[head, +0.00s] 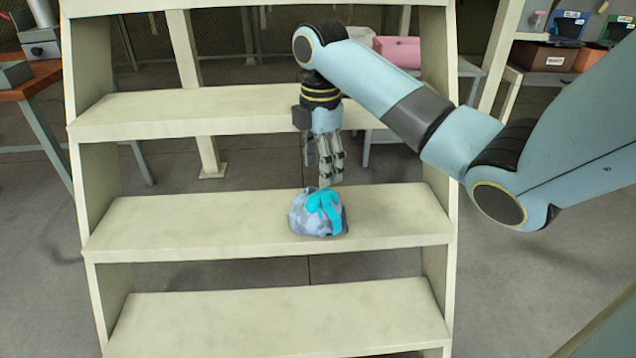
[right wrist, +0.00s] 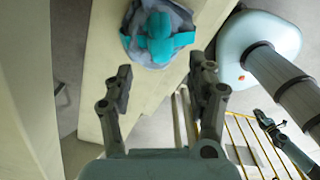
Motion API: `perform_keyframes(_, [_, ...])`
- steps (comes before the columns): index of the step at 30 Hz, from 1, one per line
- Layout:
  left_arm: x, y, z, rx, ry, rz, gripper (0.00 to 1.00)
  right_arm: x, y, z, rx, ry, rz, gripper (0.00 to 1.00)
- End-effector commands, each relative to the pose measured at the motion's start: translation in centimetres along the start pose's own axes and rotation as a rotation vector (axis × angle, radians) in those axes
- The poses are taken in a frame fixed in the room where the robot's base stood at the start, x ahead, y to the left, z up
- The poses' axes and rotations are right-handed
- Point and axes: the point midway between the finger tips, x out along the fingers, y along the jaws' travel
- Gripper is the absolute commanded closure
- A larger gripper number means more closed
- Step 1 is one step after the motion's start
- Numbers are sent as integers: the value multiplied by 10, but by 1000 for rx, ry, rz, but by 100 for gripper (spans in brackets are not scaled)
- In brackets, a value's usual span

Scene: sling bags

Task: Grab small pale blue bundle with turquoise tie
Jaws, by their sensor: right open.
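The small pale blue bundle (head: 301,215) with a turquoise tie (head: 325,205) sits on a middle shelf (head: 180,225) of a cream shelf unit, right of the shelf's centre. My right gripper (head: 326,182) points down just above and behind the bundle in the head view, its fingers partly over the shelf. In the right wrist view the bundle (right wrist: 183,20) lies beyond the open fingers of the right gripper (right wrist: 160,85), at the top of the picture. Nothing is between the fingers.
Another shelf (head: 190,112) is above the bundle and one (head: 280,315) is below; both look empty. Side panels (head: 438,150) bound the shelves. A pink box (head: 398,50) and brown boxes (head: 545,57) stand behind. The bundle's shelf is clear on both sides.

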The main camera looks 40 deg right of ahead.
Motion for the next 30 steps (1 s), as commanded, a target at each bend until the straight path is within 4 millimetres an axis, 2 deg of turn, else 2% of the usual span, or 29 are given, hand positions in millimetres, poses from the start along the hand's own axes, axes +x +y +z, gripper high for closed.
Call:
perform_keyframes(5, [4, -2, 5, 1, -7, -2, 100, 16, -1, 1, 1, -1, -2, 43])
perform_keyframes(12, [12, 4, -12, -2, 19, 3, 100, 53, -2, 1, 0, 0, -2, 43])
perform_keyframes(21, [12, 9, -14, -5, 22, 9, 100, 58, -2, 1, -1, -1, 0, 43])
perform_keyframes(23, [12, 9, -12, -4, 19, 9, 100, 58, -2, 1, -1, -1, 0, 48])
perform_keyframes(30, [12, 6, -7, -3, 11, 6, 100, 58, -2, 1, 0, -1, 0, 80])
